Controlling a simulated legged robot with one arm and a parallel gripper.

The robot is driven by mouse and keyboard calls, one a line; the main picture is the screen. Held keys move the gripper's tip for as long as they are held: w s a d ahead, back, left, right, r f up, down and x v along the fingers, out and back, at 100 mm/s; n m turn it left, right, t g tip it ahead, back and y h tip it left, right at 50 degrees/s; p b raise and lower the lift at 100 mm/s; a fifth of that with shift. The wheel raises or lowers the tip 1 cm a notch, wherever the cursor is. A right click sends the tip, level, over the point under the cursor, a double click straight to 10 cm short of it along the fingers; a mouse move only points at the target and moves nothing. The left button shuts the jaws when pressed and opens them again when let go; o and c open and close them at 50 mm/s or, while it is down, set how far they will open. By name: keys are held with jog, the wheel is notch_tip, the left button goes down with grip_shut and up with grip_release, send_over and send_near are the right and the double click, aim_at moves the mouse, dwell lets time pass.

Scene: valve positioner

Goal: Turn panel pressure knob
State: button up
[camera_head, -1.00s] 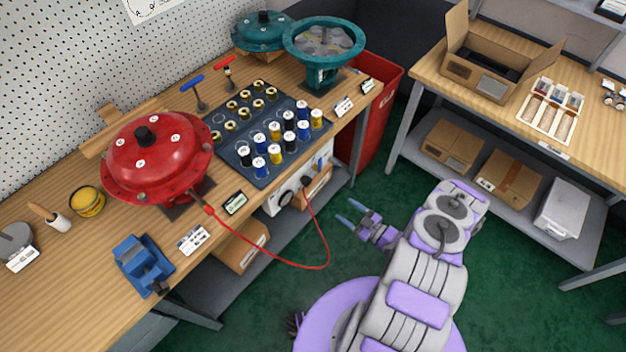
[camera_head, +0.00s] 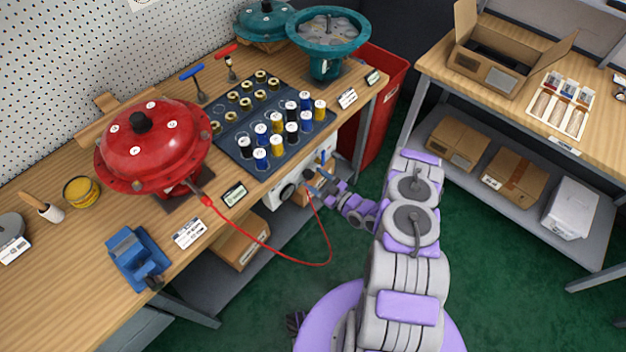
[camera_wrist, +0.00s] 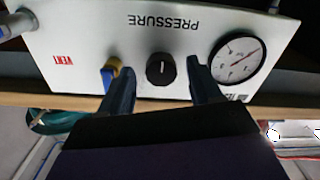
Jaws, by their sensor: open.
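The white pressure panel (camera_wrist: 100,40) shows upside down in the wrist view, with the word PRESSURE on it. Its black round knob (camera_wrist: 160,69) sits in the middle, with a white mark on it. My gripper (camera_wrist: 156,85) is open, its two dark fingers on either side of the knob in that view. I cannot tell whether they touch it. In the head view my gripper (camera_head: 318,184) is at the panel (camera_head: 277,197) under the bench's front edge, and the knob is hidden there.
A dial gauge (camera_wrist: 240,60) is right of the knob and a blue-handled valve (camera_wrist: 110,72) left of it. A red hose (camera_head: 290,262) hangs from the panel to the red actuator (camera_head: 150,150). The wooden bench (camera_head: 60,245) is above; green floor lies clear in front.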

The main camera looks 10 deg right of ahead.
jog(key=shift+x, duration=0.85)
jog(key=c, duration=1)
